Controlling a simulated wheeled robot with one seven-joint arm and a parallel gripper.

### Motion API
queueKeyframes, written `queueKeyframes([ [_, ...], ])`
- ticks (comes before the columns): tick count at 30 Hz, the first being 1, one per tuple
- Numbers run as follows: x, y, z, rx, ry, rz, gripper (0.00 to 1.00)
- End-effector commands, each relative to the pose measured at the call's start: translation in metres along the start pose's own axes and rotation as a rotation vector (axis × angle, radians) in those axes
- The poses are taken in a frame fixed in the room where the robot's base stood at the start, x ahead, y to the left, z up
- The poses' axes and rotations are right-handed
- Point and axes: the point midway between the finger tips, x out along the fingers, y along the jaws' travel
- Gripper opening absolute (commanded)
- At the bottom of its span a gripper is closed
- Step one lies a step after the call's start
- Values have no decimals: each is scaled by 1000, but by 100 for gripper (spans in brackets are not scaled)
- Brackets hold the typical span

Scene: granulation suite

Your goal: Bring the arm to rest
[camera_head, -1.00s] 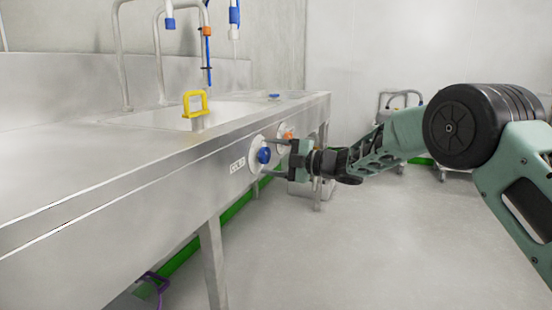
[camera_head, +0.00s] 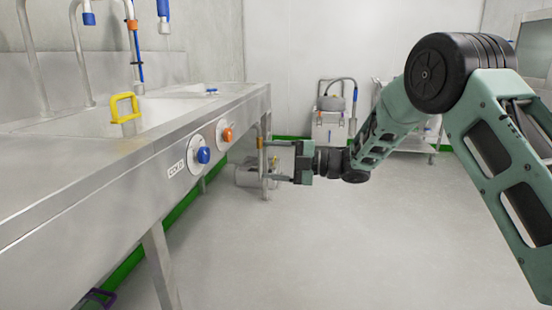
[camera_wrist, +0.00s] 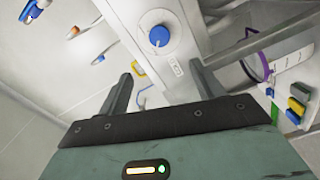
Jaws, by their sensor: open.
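My gripper (camera_head: 272,160) is at the end of my outstretched arm in the head view, pointing left toward the sink counter. Its jaws are open and nothing is between them. It stands apart from the blue knob (camera_head: 203,155) and the orange knob (camera_head: 227,134) on the counter's front. In the wrist view, my gripper's two fingers (camera_wrist: 163,92) are spread wide. The blue knob (camera_wrist: 159,36) shows beyond them, on its round white plate.
The steel sink counter (camera_head: 110,185) runs along the left, with a yellow handle (camera_head: 124,108) at its basin. A steel container (camera_head: 250,176) sits near the counter's far leg. A wheeled cart (camera_head: 330,125) stands at the back wall. The floor (camera_head: 300,250) in front is clear.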

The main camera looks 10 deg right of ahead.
Motion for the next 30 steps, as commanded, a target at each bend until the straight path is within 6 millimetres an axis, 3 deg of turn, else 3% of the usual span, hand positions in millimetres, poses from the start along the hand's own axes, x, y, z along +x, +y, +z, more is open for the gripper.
queueKeyframes([
  [14, -6, 0, 0, 2, -3, 0, 67],
  [20, 17, 17, -11, 136, -199, 8, 67],
  [25, 27, 11, -41, 419, -498, -19, 67],
  [30, 7, -30, -100, 741, -789, -111, 67],
])
